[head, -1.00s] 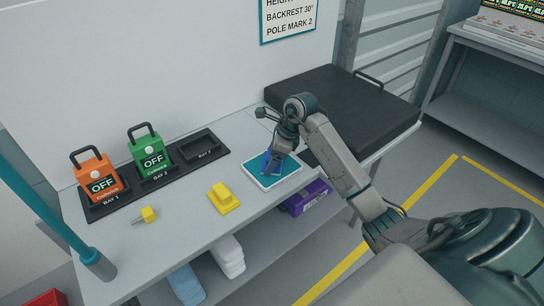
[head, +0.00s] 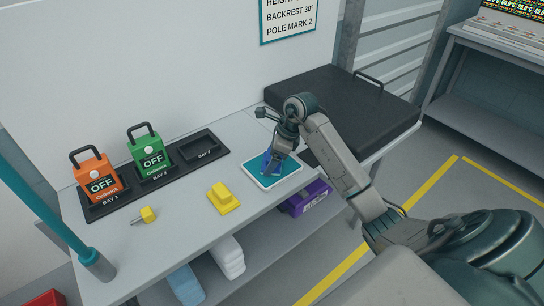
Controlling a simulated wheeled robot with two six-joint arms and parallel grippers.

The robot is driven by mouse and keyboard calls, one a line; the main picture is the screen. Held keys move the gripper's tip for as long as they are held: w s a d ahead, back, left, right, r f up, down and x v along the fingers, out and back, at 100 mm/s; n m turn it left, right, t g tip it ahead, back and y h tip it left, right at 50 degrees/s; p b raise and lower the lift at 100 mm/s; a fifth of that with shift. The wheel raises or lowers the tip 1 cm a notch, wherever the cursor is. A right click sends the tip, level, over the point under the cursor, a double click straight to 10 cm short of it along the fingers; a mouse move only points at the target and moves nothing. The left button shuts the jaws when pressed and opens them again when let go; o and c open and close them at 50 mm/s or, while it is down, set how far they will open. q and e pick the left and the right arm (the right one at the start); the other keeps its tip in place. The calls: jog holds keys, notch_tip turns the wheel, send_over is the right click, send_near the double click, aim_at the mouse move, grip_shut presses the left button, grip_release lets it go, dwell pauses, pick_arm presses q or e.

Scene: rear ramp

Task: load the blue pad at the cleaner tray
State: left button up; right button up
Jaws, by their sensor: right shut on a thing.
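The cleaner tray (head: 290,181) is a white-rimmed tray with a teal inside, lying on the grey bench. My right gripper (head: 271,160) points down over the tray and is shut on the blue pad. The pad is low at the tray surface; I cannot tell whether it touches. My left gripper is not in view.
An orange box (head: 99,177) and a green box (head: 151,154) stand in the black bay rack (head: 216,153); its third bay is empty. A yellow block (head: 223,198) and a small yellow knob (head: 147,214) lie on the bench. A black pad (head: 345,115) is behind my arm. A teal pole (head: 45,215) stands left.

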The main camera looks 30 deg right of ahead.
dwell(0.3)
jog(key=shift+r+p, duration=1.65)
jog(key=shift+r, duration=1.85)
